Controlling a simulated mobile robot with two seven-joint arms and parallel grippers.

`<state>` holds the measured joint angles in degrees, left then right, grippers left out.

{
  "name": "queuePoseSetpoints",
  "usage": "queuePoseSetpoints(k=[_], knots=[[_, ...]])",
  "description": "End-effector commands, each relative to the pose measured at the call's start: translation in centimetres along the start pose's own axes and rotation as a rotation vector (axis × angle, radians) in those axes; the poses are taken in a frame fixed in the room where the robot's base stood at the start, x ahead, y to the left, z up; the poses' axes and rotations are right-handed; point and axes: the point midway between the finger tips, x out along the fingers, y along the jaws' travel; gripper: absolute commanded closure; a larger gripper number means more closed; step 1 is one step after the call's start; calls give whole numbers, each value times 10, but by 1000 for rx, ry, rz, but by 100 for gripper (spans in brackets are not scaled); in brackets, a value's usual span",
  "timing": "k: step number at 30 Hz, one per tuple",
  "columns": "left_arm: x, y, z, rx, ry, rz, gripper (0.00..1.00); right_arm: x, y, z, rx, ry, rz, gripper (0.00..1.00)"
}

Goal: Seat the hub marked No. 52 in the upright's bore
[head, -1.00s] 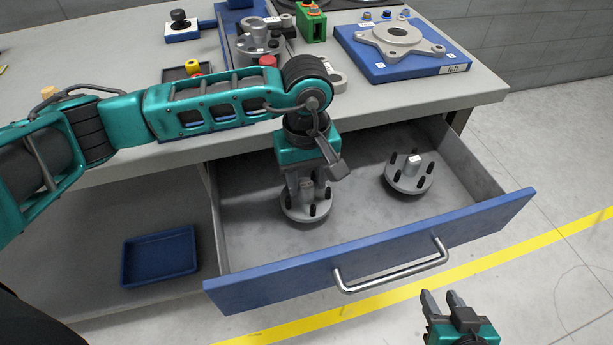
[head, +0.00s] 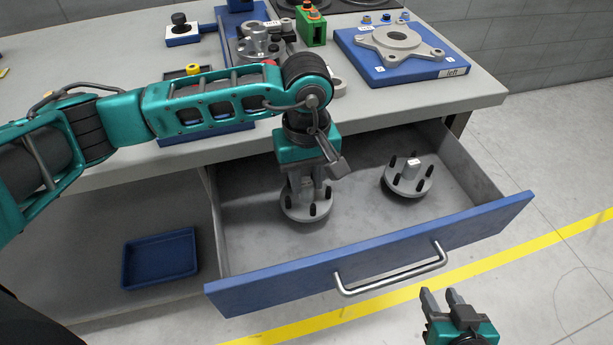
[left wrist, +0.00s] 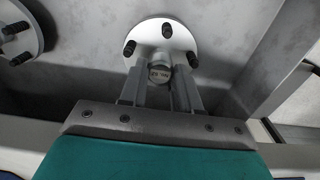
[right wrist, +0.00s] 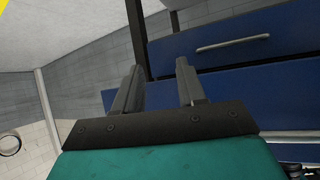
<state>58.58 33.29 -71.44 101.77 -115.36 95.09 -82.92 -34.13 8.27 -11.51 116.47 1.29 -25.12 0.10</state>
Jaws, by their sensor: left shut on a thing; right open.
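My left gripper (head: 306,186) is shut on the stem of a grey flanged hub (head: 306,209) in the open drawer. The hub is upright, with black studs around its flange. In the left wrist view the fingers (left wrist: 160,82) flank the stem of this hub (left wrist: 160,36); its small end label is hard to read. A second, similar hub (head: 407,179) stands in the drawer to the right, its top label unreadable here. A grey upright with a round bore (head: 402,38) lies on a blue fixture plate marked "left". My right gripper (head: 443,301) is open and empty in front of the drawer.
The drawer's blue front (head: 380,257) and side walls surround both hubs. The bench top (head: 380,97) overhangs the drawer's back. Another blue fixture with grey parts (head: 262,45) and a green block (head: 312,30) stand on the bench. A blue tray (head: 160,258) lies at left below.

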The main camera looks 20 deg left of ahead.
Motion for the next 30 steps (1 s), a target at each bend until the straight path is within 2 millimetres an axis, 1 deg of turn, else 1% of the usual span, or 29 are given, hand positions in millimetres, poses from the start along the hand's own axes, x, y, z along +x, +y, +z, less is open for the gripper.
queuePoseSetpoints(k=[1,3,11,23,30], knots=[[-4,1,0,0,2,3,100,-1,0,-2,-2,0,-1,60],[-7,1,0,0,2,3,100,-2,0,-2,-4,-1,-1,60],[-12,0,0,0,2,3,100,-4,1,-3,-11,-4,-2,60],[-38,0,-1,0,2,3,100,-11,0,-5,-7,-14,-3,60],[-40,0,0,0,1,2,100,-11,-1,-6,0,-12,-2,60]])
